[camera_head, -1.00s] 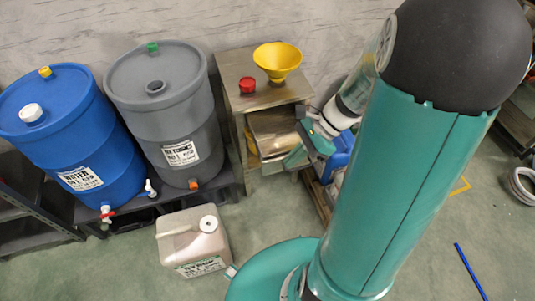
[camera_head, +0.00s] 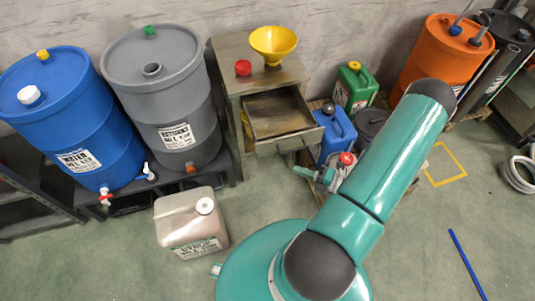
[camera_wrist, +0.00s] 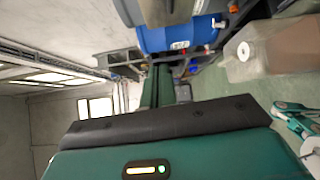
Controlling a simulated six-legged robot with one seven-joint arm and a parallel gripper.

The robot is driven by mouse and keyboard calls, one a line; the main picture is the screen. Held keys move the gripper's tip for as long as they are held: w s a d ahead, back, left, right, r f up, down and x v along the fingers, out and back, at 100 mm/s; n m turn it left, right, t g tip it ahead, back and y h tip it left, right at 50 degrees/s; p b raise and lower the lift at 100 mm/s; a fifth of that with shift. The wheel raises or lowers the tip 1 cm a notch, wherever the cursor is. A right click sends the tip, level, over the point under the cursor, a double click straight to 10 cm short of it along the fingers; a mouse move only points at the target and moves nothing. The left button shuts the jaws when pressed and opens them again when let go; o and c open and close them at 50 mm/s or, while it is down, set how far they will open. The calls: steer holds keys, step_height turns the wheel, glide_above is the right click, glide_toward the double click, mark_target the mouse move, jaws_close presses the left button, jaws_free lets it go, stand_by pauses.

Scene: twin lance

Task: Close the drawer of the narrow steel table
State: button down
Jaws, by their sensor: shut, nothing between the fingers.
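The narrow steel table (camera_head: 228,70) stands against the wall in the head view. Its drawer (camera_head: 282,115) is pulled out, and its empty inside and its front (camera_head: 290,142) show. My gripper (camera_head: 303,171) is in front of the drawer front, low and slightly to the right, apart from it in the picture. It points left and looks shut and empty. In the wrist view the dark green shut fingers (camera_wrist: 157,85) point toward a blue barrel (camera_wrist: 178,38); the drawer cannot be made out there.
A yellow funnel (camera_head: 273,42) and red cap (camera_head: 243,68) sit on the table. Grey (camera_head: 160,95) and blue (camera_head: 60,120) barrels stand left. A pale canister (camera_head: 190,222) is on the floor. Blue (camera_head: 337,135) and green (camera_head: 356,88) cans stand right.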

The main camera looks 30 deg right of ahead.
steer(key=f+m, duration=0.1)
steer(key=m, duration=0.1)
glide_toward(263, 148)
steer(key=a, duration=0.4)
steer(key=shift+t+h, duration=0.4)
steer(key=w, duration=0.4)
steer(key=shift+d+f, duration=0.15)
steer(key=shift+w+d, duration=0.1)
steer(key=shift+w, duration=0.3)
